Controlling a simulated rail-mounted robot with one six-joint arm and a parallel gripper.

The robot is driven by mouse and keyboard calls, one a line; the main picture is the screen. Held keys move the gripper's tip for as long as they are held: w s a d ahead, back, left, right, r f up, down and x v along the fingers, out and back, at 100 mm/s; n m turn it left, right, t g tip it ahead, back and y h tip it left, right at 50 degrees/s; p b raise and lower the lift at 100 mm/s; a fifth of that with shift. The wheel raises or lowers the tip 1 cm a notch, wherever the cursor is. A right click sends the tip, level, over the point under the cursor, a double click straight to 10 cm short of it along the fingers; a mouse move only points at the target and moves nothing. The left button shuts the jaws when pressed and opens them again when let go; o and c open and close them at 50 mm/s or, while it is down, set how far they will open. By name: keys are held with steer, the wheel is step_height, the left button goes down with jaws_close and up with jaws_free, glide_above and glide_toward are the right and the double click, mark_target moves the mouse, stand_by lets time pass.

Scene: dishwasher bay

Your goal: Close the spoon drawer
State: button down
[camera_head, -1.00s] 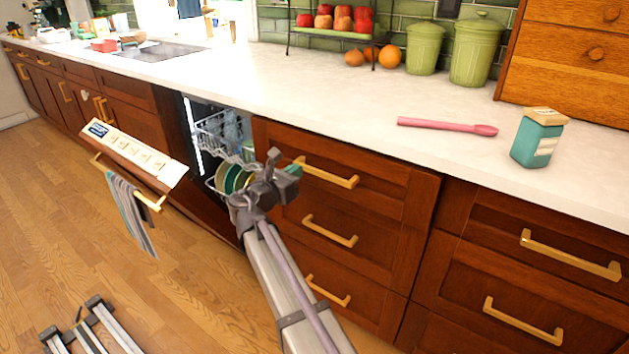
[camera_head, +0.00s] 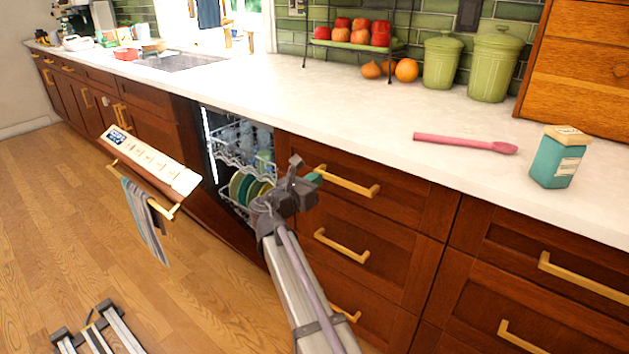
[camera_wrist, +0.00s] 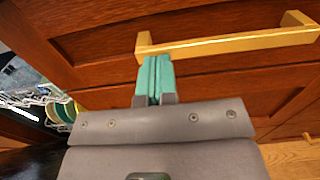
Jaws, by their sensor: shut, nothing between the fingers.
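My gripper (camera_head: 315,179) has its teal fingertips together and empty. They are at the left end of the gold handle (camera_head: 350,184) on the top drawer (camera_head: 405,194), beside the dishwasher. In the wrist view the shut fingertips (camera_wrist: 155,77) overlap the lower edge of the handle (camera_wrist: 230,42) near its left end. I cannot tell whether they touch it. The drawer front (camera_wrist: 110,45) looks about flush with the cabinet. Its inside is not visible, and I cannot tell whether a small gap is left. No spoon shows inside any drawer.
The dishwasher door (camera_head: 150,162) hangs open at the left with a towel (camera_head: 147,222) on it, and dish racks (camera_head: 240,160) show inside. More drawers with handles (camera_head: 340,246) are below and to the right.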

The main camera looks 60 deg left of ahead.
steer(key=v, duration=1.3)
steer(key=shift+s+d, duration=0.15)
steer(key=shift+s, duration=0.1)
